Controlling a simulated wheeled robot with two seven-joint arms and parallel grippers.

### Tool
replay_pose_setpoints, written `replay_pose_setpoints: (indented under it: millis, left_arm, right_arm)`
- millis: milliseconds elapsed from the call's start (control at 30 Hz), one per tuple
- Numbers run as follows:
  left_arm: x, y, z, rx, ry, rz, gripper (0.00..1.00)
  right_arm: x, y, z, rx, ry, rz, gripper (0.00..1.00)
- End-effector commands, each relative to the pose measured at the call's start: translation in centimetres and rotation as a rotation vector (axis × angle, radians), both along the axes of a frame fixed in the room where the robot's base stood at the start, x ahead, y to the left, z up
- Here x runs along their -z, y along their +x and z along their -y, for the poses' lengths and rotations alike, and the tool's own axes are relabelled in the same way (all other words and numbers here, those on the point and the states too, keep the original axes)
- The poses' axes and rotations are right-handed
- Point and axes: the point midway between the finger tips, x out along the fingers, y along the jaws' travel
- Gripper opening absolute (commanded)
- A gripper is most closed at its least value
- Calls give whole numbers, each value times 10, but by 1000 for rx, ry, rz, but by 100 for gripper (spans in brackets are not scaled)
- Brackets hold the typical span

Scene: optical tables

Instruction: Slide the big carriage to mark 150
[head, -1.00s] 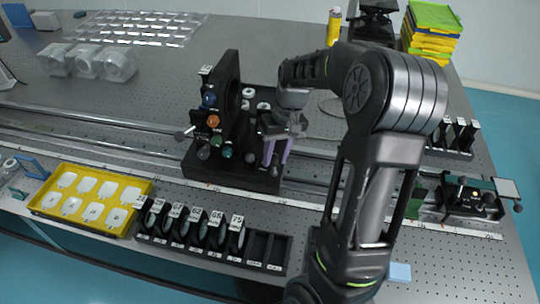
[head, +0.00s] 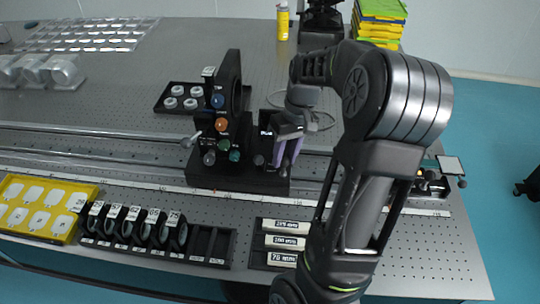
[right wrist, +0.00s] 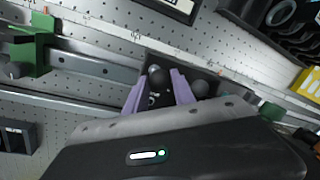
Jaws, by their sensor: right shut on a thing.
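The big carriage (head: 225,178) is a black base with an upright plate and coloured knobs, on the rail (head: 90,140) left of the picture's middle in the head view. My right gripper (head: 287,152) is at its right end, purple fingers pointing down. In the right wrist view the fingers (right wrist: 158,92) are shut around a dark part of the carriage (right wrist: 157,76), mostly hidden between them. A white scale strip (head: 120,180) runs along the rail's front; its numbers are too small to read surely. My left gripper is out of view.
A small carriage (head: 428,184) stands farther right on the rail, partly behind my right arm. In front lie a yellow tray (head: 69,218), a slotted lens box (head: 205,243) and a labelled box (head: 262,238). A black tray of white rings (head: 168,104) lies behind the rail.

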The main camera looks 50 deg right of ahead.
Motion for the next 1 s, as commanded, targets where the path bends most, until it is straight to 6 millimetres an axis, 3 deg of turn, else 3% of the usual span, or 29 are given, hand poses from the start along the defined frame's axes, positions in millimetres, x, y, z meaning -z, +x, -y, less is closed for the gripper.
replay_pose_setpoints:
  millis: [300,800,833,1000]
  left_arm:
    - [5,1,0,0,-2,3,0]
    - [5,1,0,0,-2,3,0]
    - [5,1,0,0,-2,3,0]
    - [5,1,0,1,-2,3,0]
  right_arm:
    - [0,-27,19,2,-1,0,0]
    - [0,-32,23,-1,-1,0,0]
    - [0,-32,23,-1,-1,0,32]
    - [0,-32,23,-1,0,1,46]
